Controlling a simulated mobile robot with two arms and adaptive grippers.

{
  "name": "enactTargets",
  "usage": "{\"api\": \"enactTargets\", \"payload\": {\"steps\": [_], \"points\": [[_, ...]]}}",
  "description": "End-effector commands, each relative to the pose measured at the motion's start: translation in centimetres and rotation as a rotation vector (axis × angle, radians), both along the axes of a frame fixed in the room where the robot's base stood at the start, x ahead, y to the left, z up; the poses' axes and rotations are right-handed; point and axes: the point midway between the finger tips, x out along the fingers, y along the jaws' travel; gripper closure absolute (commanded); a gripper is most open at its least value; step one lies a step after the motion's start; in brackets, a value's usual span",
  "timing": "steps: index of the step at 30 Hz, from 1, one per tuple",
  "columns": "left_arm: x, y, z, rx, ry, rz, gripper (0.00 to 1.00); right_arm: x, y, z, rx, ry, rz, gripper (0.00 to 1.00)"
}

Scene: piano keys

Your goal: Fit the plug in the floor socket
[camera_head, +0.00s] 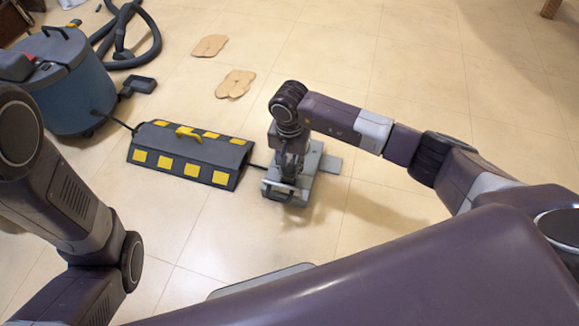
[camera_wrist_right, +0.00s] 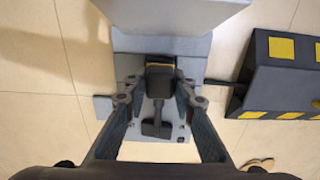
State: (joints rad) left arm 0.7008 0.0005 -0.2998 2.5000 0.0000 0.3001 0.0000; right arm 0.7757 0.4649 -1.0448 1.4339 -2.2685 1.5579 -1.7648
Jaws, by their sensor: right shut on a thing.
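The floor socket (camera_head: 312,165) is a grey unit on the tiled floor, just right of centre in the head view. Its light grey plate (camera_wrist_right: 125,42) also fills the middle of the right wrist view. My right gripper (camera_head: 291,165) points down over it, its fingers on either side of the dark plug (camera_wrist_right: 159,82), which has a yellow band. The gripper (camera_wrist_right: 158,90) is shut on the plug. I cannot tell whether the plug is in the socket or just above it. My left arm shows at the left, but its gripper is out of view.
A dark cable ramp (camera_head: 190,155) with yellow squares and a yellow handle lies left of the socket. A blue vacuum cleaner (camera_head: 65,85) stands beyond it with its hose (camera_head: 140,40). Two tan flat pieces (camera_head: 235,83) lie on the floor. Floor right of the socket is clear.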

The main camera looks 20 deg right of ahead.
Motion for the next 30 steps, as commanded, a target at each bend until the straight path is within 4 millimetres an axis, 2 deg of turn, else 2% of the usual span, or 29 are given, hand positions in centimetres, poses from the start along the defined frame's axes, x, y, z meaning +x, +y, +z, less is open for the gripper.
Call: {"api": "enactTargets", "payload": {"steps": [10, 14, 15, 18, 20, 26, 30], "points": [[0.03, 0.0, -0.94, 0.0, 0.001, 0.0, 1.0, 0.05, -0.03, -1.14, -0.001, -0.001, -0.001, 1.0], [0.06, -0.01, -0.77, 0.0, 0.002, 0.0, 1.0, 0.04, -0.01, -0.96, -0.001, -0.001, 0.0, 1.0], [0.06, -0.01, -0.77, 0.0, 0.002, 0.0, 1.0, 0.04, 0.0, -0.96, -0.001, -0.001, 0.0, 0.74], [0.06, -0.01, -0.77, 0.0, 0.002, 0.0, 1.0, 0.03, 0.01, -0.96, 0.0, 0.0, 0.0, 0.63], [0.06, -0.01, -0.77, 0.0, 0.002, 0.0, 1.0, 0.02, 0.01, -0.96, 0.0, 0.0, 0.0, 0.56], [0.06, -0.01, -0.77, 0.0, 0.002, 0.0, 1.0, 0.0, 0.02, -0.98, 0.0, 0.0, 0.0, 0.56], [0.05, -0.01, -0.78, 0.0, 0.002, -0.001, 1.0, -0.02, 0.01, -1.02, 0.0, 0.0, 0.0, 0.41]]}}
